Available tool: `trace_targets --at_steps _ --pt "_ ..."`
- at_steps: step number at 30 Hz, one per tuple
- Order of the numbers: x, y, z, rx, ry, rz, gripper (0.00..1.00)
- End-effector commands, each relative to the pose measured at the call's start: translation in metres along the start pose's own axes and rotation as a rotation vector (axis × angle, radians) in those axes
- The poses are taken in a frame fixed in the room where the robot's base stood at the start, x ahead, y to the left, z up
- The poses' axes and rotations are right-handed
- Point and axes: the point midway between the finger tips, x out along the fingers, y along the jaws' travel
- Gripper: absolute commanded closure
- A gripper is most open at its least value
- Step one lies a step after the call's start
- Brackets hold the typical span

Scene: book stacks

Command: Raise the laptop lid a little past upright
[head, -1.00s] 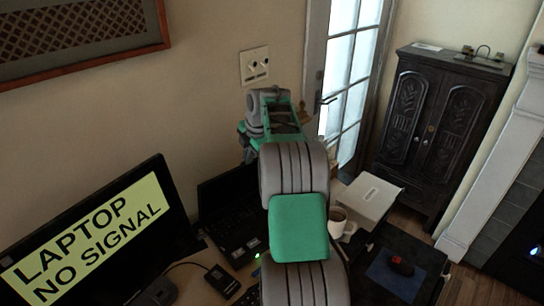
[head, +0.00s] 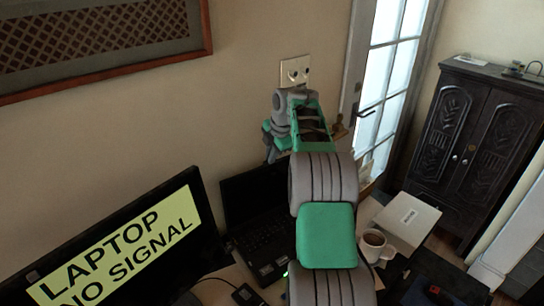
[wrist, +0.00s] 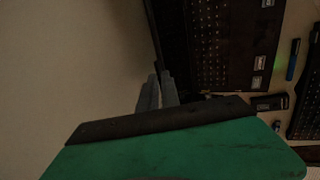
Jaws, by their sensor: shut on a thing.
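The black laptop (head: 262,246) stands open on the desk, left of my arm. Its dark lid (head: 247,194) is raised and looks near upright; the exact angle is hard to tell. My gripper (head: 271,155) is at the lid's top edge, and my arm hides the right part of the laptop. In the wrist view my gripper's fingers (wrist: 158,92) are close together at the end of the thin, edge-on lid (wrist: 158,38), shut on it. The laptop's keyboard (wrist: 210,45) shows to the right of the lid there.
A monitor (head: 120,250) reading "LAPTOP NO SIGNAL" stands left of the laptop. A mug of coffee (head: 374,246) and a white box (head: 410,218) are right of my arm. The wall with a socket plate (head: 295,71) is close behind my gripper.

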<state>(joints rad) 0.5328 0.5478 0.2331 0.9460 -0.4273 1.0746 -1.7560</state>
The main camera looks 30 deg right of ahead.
Motion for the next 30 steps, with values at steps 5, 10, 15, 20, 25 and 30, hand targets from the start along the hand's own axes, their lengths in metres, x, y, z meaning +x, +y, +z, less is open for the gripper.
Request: trace_targets --at_steps 5,10,15,20,25,30 --pt "-0.001 0.002 -0.004 -0.009 0.002 0.003 0.83" --pt "-0.001 0.001 -0.002 -0.005 0.001 0.001 0.74" --pt "-0.001 0.0 0.0 -0.003 0.001 0.001 0.74" --pt "-0.017 0.001 0.001 -0.003 -0.001 0.004 0.74" --pt "-0.053 0.001 0.001 -0.002 -0.001 0.004 0.74" --pt "-0.076 0.001 0.0 -0.003 0.001 0.002 0.74"
